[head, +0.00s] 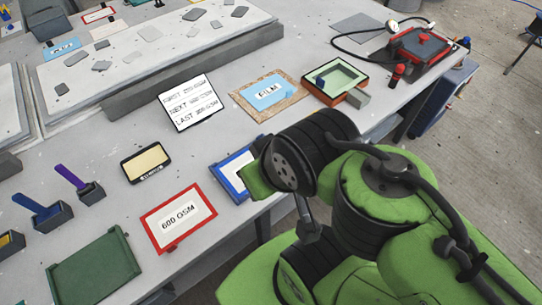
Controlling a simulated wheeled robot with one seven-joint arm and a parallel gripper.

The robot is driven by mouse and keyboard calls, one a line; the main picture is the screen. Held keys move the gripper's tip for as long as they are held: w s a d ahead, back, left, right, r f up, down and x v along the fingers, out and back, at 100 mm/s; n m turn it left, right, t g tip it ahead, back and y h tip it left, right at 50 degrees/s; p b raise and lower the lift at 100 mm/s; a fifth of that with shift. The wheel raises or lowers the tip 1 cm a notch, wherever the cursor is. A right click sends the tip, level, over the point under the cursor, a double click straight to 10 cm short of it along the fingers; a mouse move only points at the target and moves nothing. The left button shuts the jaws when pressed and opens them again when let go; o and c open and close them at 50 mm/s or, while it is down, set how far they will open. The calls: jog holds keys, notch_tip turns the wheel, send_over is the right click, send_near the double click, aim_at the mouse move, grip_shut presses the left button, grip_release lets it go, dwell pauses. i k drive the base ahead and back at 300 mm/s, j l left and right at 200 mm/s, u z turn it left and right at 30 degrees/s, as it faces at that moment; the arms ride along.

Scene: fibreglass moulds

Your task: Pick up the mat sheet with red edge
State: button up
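A sheet with a red edge and a white label reading "600 GSM" (178,215) lies flat near the table's front edge, left of my arm. A second red-edged card (98,15) lies far off at the top left, too small to read. The end of my arm (290,165) is to the right of the "600 GSM" sheet and apart from it. It covers part of a blue-edged sheet (230,172). I cannot make out two fingertips, and nothing held shows.
A green tray (90,270) lies left of the red-edged sheet. A yellow-faced black device (146,163), a whiteboard (191,102), a "FILM" sheet (268,94) and an open box (336,78) lie behind. Small bins (90,193) stand at left.

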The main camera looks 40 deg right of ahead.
aim_at(183, 215)
jog(key=z, duration=0.4)
jog(key=u, duration=1.35)
